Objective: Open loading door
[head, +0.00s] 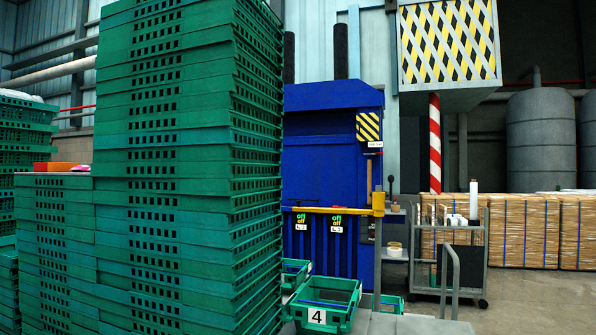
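A tall blue machine (318,165) stands behind the crate stack, its left side hidden by it. Its upper front panel is flat and closed, and I cannot tell for sure which panel is the loading door. A yellow bar (325,210) runs across the front, ending in a yellow block (378,203) at the right. Below the bar is a ribbed blue lower front (348,255) with two "off" labels. A small dark-knobbed lever (390,184) shows at the machine's right side. Neither of my grippers is in view.
A tall stack of green crates (185,150) fills the left. Open green crates (325,318), one marked 4, sit low before the machine. A grey cart (480,255) and a grey rail (453,265) stand right. Floor (545,305) is clear at lower right.

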